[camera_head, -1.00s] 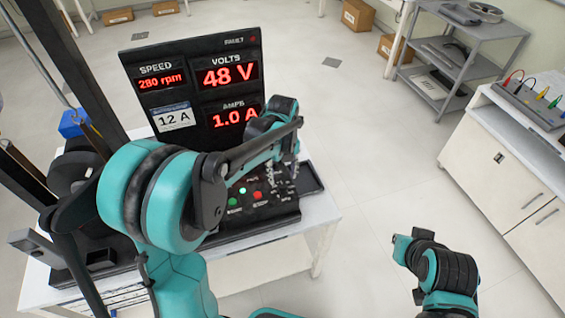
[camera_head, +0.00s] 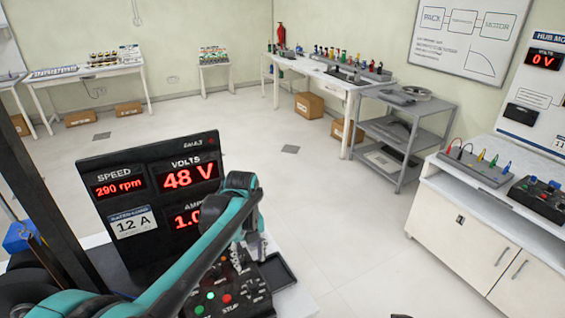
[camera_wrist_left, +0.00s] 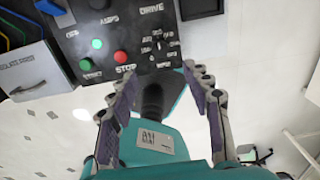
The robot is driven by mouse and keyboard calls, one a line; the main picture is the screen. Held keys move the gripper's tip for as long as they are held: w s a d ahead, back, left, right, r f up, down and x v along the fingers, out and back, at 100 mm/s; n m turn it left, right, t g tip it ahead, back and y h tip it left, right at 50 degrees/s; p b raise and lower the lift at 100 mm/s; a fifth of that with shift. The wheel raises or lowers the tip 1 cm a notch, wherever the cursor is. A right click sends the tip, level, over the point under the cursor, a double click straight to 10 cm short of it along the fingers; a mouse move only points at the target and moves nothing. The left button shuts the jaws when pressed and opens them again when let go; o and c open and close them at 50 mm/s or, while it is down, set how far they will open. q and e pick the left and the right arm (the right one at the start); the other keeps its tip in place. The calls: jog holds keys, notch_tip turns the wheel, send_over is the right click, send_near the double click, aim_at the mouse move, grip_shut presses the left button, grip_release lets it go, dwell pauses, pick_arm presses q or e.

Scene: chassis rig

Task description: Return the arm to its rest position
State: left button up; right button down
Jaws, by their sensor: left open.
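My left arm comes in from the lower left in the head view. Its left gripper (camera_head: 252,243) points down over the control panel (camera_head: 228,291), and its fingers are partly hidden by the wrist. In the left wrist view the two fingers of the left gripper (camera_wrist_left: 158,72) are spread apart with nothing between them. Beyond them the panel (camera_wrist_left: 150,22) shows a green button (camera_wrist_left: 86,64), a red STOP button (camera_wrist_left: 120,57) and a dial. My right gripper is not in view.
A black display (camera_head: 120,223) reading 290 rpm and 48 V stands behind the panel, close to my left arm. A black tray (camera_head: 277,269) lies right of the panel. A grey shelf cart (camera_head: 395,135) and a white cabinet (camera_head: 460,235) stand right. The floor between is clear.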

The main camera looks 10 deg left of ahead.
pick_arm(q)
jog(key=s+a+n+t, duration=0.1)
jog(key=s+n+t, duration=0.2)
jog(key=s+n, duration=0.5)
jog(key=s+a+n+t, duration=0.1)
jog(key=s+n+t, duration=0.3)
jog(key=n, duration=1.7)
jog(key=shift+s+a+r, duration=0.15)
jog(key=shift+s+a, duration=0.15)
jog(key=shift+s, duration=2.15)
